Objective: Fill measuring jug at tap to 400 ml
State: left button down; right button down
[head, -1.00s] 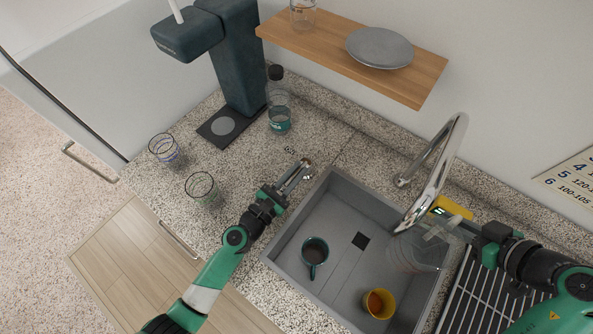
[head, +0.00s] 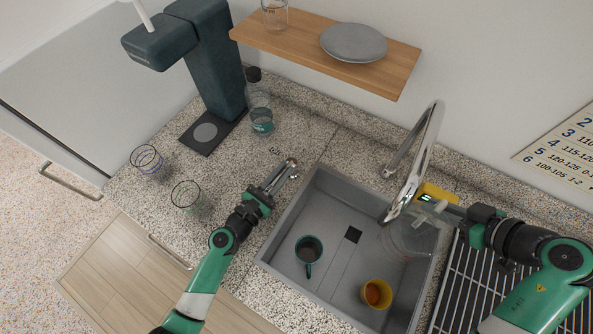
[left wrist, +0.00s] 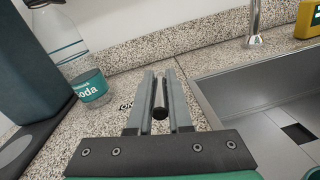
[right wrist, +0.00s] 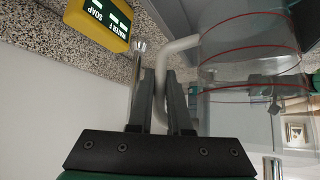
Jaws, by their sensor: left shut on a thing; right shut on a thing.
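The clear measuring jug (head: 410,243) is under the chrome tap (head: 425,150), over the right part of the grey sink. In the right wrist view the jug (right wrist: 245,45) has red lines around it, and its pale handle lies between the fingers. My right gripper (head: 440,210) is shut on that handle. My left gripper (head: 281,174) is shut on a small metal lever (left wrist: 159,100) on the counter left of the sink. Dark lettering is on the counter beside it. I cannot make out a water stream or the level in the jug.
In the sink (head: 330,215) are a dark mug (head: 309,250) and a yellow cup (head: 376,293). A yellow soap box (head: 437,192) stands behind the jug. A drying rack (head: 470,280) is at right. Two glasses (head: 186,195) and a soda bottle (head: 260,110) stand left.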

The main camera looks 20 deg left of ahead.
pick_arm(q)
jog(key=shift+w+a+m+g+h, duration=0.1)
jog(key=shift+a+m+g+h, duration=0.2)
jog(key=shift+m+h, duration=0.5)
jog(key=shift+w+a+m+g+h, duration=0.1)
jog(key=shift+a+m+g+h, duration=0.3)
jog(key=shift+h, duration=0.6)
jog(key=shift+s+d, duration=0.1)
jog(key=shift+d, duration=0.1)
jog(key=c, duration=0.8)
grip_release()
jog(key=shift+c, duration=0.2)
jog(key=v, duration=0.7)
jog(key=shift+s+a+f, duration=0.1)
jog(key=shift+s, duration=0.1)
